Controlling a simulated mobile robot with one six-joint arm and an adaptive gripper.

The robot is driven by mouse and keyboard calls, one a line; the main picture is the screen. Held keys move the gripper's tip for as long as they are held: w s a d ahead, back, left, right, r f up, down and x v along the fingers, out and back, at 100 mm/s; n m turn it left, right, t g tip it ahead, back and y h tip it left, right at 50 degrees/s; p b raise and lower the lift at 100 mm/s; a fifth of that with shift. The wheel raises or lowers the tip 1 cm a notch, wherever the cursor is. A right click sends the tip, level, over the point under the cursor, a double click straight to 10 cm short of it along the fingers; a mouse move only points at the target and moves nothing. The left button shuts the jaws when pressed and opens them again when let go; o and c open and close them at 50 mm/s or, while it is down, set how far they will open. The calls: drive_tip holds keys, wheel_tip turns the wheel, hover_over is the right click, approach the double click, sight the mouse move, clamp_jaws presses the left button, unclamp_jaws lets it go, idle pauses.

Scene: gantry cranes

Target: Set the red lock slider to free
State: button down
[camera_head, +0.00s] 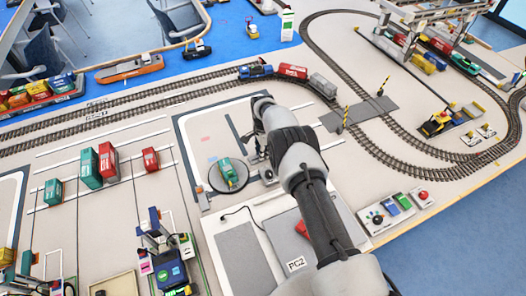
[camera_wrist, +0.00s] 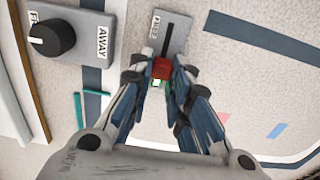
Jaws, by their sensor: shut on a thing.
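The red lock slider (camera_wrist: 162,68) shows in the wrist view as a small red block on a grey plate (camera_wrist: 181,40). A dark straight slot runs from it toward the top of the picture. A white label, seemingly reading FREE, lies beside the slot's far part. The slider sits at the near end of the visible slot. My gripper (camera_wrist: 162,77) is shut on the slider, with a blue-grey finger on each side. A small green and white patch shows just below the slider between the fingers. In the head view my arm hides the slider.
In the wrist view a black knob (camera_wrist: 52,37) on a grey box marked AWAY stands at upper left. In the head view a green locomotive (camera_head: 228,172) stands on a round turntable left of my arm. Railway tracks (camera_head: 150,102) curve behind. A button panel (camera_head: 395,212) is at right.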

sight(253, 160)
drive_tip(key=shift+s+a, duration=0.3)
drive_tip(key=shift+a, duration=0.4)
drive_tip(key=shift+s+a, duration=0.25)
drive_tip(key=shift+a, duration=0.4)
drive_tip(key=shift+s+a, duration=0.3)
drive_tip(key=shift+a, duration=0.4)
drive_tip(key=c, duration=1.5)
unclamp_jaws()
drive_tip(key=shift+a, duration=0.1)
drive_tip(key=shift+r, duration=0.5)
wheel_tip(253, 160, up, 11)
drive_tip(key=shift+f, duration=0.1)
